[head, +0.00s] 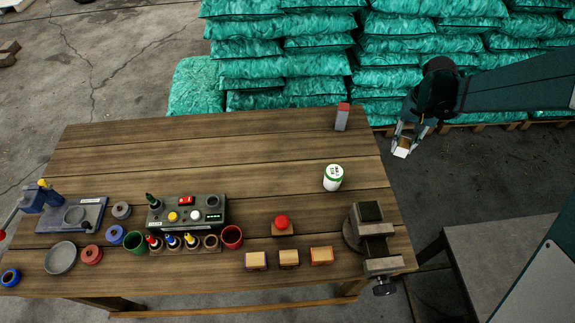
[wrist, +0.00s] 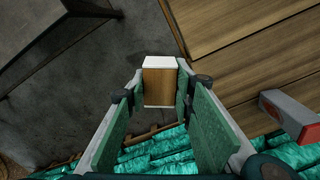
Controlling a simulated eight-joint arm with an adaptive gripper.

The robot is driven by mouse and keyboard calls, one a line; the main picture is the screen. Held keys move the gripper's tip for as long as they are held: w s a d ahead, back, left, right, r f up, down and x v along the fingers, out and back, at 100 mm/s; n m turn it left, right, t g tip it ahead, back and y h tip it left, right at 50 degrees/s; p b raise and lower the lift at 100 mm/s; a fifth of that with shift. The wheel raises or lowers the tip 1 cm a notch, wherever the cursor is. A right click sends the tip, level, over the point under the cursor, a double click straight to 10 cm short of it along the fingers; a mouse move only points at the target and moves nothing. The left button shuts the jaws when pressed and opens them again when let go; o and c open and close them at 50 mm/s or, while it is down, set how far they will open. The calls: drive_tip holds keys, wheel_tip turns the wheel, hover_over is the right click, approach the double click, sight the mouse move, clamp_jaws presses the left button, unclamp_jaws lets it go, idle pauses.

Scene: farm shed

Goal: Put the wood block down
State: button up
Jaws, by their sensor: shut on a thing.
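The wood block (wrist: 158,86) is a small brown piece with a white end. My gripper (wrist: 160,88) is shut on it, with one green-padded finger on each side in the wrist view. In the head view my gripper (head: 404,145) hangs off the right edge of the wooden table (head: 240,150), over the floor. The block (head: 402,152) shows at its fingertips with the white end facing down. The block touches no surface that I can see.
A red-topped grey block (head: 342,117) stands at the table's back right corner. A white jar (head: 333,178), a vise (head: 372,235) and three small blocks (head: 289,257) are on the right half. Teal sacks (head: 290,70) are stacked behind. A grey surface (head: 510,265) is at lower right. The table's back middle is clear.

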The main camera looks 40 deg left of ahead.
drive_tip(key=s+a+r+n+p, duration=0.1)
drive_tip(key=s+a+r, duration=0.1)
drive_tip(key=s+a, duration=0.55)
drive_tip(key=s+a+r+n+p, duration=0.15)
drive_tip(key=s+a, duration=0.35)
drive_tip(key=a, duration=0.6)
wheel_tip(320, 180, up, 2)
drive_tip(key=n+p, duration=0.1)
drive_tip(key=n, duration=0.2)
hover_over(282, 160)
drive_tip(key=shift+w+r, duration=0.1)
drive_tip(key=shift+f+p, duration=0.3)
drive_tip(key=shift+f, duration=2.9)
drive_tip(key=shift+f, duration=1.85)
drive_tip(key=shift+f, duration=0.2)
